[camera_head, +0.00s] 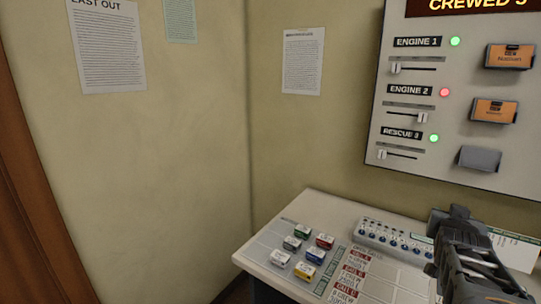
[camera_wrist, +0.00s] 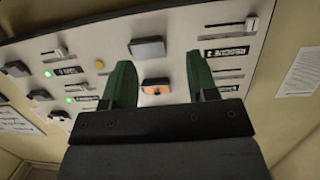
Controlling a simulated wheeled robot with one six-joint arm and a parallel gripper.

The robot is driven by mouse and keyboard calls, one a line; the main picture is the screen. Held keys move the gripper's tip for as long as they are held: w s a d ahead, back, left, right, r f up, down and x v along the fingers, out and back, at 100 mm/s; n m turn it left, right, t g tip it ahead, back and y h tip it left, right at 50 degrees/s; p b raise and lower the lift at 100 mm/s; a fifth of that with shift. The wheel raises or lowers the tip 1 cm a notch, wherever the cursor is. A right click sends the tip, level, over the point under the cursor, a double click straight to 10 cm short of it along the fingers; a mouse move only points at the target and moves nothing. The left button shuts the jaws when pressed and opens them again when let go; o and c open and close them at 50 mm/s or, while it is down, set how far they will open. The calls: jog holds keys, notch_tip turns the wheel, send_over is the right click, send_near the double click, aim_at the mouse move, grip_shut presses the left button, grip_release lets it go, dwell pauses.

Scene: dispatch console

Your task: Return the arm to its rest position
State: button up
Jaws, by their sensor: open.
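My gripper (camera_wrist: 158,58) shows in the wrist view with its two green fingers spread apart and nothing between them. Beyond the fingers is the upright board, with an orange-labelled block (camera_wrist: 156,87) seen through the gap. In the head view, my dark arm (camera_head: 470,255) reaches in at the lower right, over the right side of the console desk. The fingertips are hard to make out there.
The wall board (camera_head: 400,165) carries sliders, lamps and holders, two with orange cards. The console desk (camera_head: 300,215) bears several small coloured blocks (camera_head: 315,255) and a row of knobs (camera_head: 395,238). Papers hang on the walls. The space left of the desk looks clear.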

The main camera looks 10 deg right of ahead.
jog(key=s+a+f+n+g+y+p, duration=0.1)
jog(key=a+f+n+g+y+p, duration=0.2)
jog(key=a+f+y, duration=0.65)
jog(key=s+a+f+n+g, duration=0.1)
jog(key=s+a+n+g, duration=0.1)
jog(key=a, duration=0.9)
jog(key=s+a+f+n+g+y, duration=0.1)
jog(key=s+a+n, duration=0.3)
jog(key=a, duration=0.7)
jog(key=shift+f+g+p, duration=0.35)
jog(key=shift+g+p, duration=0.1)
jog(key=shift+g, duration=0.15)
jog(key=shift+c, duration=0.8)
jog(key=shift+d, duration=0.2)
jog(key=shift+c, duration=0.2)
